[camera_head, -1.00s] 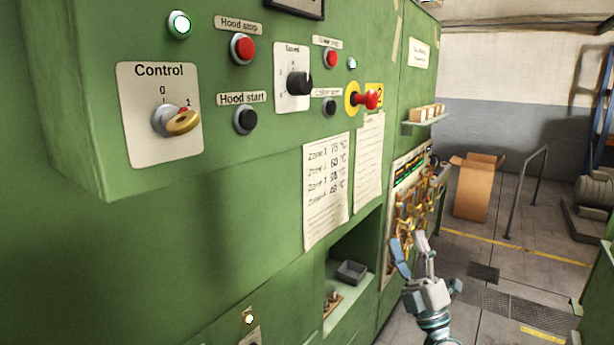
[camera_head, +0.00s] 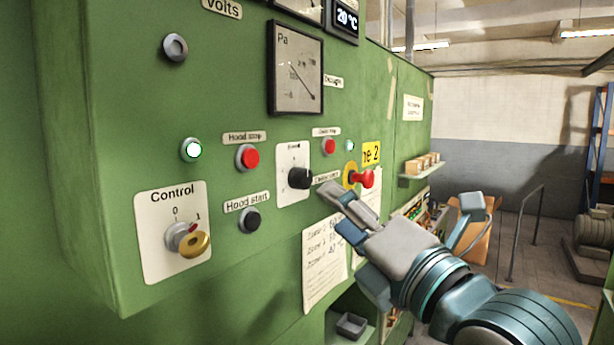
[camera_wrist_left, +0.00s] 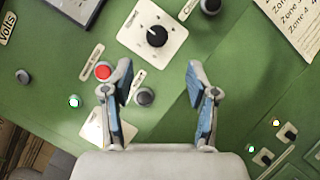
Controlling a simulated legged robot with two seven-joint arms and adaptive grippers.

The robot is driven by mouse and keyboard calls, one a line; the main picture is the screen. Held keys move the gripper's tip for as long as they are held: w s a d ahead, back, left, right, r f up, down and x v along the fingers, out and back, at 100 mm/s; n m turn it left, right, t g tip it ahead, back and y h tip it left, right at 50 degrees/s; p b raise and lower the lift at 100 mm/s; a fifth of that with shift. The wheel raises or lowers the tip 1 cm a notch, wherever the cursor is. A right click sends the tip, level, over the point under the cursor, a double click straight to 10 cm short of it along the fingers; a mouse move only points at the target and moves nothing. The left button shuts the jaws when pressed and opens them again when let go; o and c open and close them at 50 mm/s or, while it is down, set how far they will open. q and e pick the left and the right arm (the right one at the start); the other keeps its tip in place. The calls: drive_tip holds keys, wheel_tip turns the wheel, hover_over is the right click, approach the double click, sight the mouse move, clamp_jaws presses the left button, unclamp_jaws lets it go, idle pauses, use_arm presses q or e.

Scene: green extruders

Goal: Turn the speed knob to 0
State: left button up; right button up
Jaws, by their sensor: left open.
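The black speed knob (camera_head: 300,178) sits on a white plate (camera_head: 287,160) on the green panel. In the left wrist view the knob (camera_wrist_left: 157,36) is ahead of the fingertips, near the line between them, with scale marks around it. Its exact setting cannot be read. My left gripper (camera_head: 402,200) is open and empty, to the right of the knob in the head view, one finger passing below and right of it; it appears apart from the panel. Both blue-padded fingers show in the wrist view (camera_wrist_left: 160,70). My right gripper is not in view.
Close by are the red hood stop button (camera_head: 247,157), the black hood start button (camera_head: 250,220), the Control switch (camera_head: 187,240) and a red emergency button (camera_head: 363,178). A paper sheet (camera_head: 322,265) hangs below. A shelf with small boxes (camera_head: 422,165) juts out at right.

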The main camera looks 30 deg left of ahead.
sight(306, 184)
use_arm(q)
drive_tip(key=x, duration=0.2)
drive_tip(key=p+x, duration=0.1)
drive_tip(key=x, duration=0.1)
drive_tip(key=p+x, duration=0.1)
drive_tip(key=x, duration=0.1)
drive_tip(key=shift+w+r, duration=0.15)
drive_tip(key=shift+r, duration=0.25)
drive_tip(key=shift+w+a+r+p, duration=0.2)
drive_tip(key=shift+w+a+p, duration=0.1)
drive_tip(key=shift+w+a, duration=0.25)
drive_tip(key=shift+a+f, duration=0.1)
drive_tip(key=shift+a, duration=0.6)
drive_tip(key=c, duration=0.3)
clamp_jaws()
